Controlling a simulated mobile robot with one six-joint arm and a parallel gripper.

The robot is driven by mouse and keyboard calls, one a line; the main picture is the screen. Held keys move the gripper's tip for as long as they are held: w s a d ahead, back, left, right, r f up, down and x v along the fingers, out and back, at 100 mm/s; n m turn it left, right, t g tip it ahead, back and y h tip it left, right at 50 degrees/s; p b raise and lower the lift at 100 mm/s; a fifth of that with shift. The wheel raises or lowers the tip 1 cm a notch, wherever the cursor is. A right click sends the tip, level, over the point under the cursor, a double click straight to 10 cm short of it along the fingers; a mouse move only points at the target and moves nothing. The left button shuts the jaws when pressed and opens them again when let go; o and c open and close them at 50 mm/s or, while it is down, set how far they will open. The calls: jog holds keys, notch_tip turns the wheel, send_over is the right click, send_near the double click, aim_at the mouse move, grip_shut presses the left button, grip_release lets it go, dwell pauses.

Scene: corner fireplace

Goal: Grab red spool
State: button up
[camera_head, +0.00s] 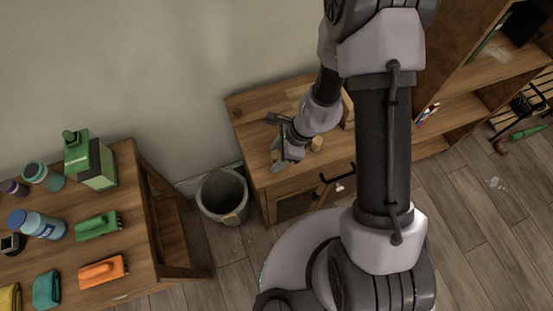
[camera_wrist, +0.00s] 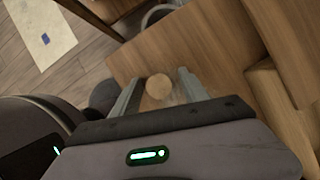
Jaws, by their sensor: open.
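I see no clearly red spool in either view. A small round, light-wood piece (camera_wrist: 158,86) shows end-on between my fingers in the wrist view; I cannot tell whether it is a spool. My gripper (camera_wrist: 160,92) is open, with one finger on each side of this piece and visible gaps. In the head view my gripper (camera_head: 281,145) is low over the wooden cabinet top (camera_head: 255,108). A small light-wood piece (camera_head: 316,143) stands just right of it, and another (camera_head: 275,155) is partly hidden by the fingers.
A wooden block (camera_head: 347,110) stands behind my wrist. A grey bin (camera_head: 222,197) is on the floor left of the cabinet. Open shelves (camera_head: 455,108) stand at right.

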jog(key=shift+r, duration=0.1)
jog(key=shift+c, duration=0.4)
grip_shut()
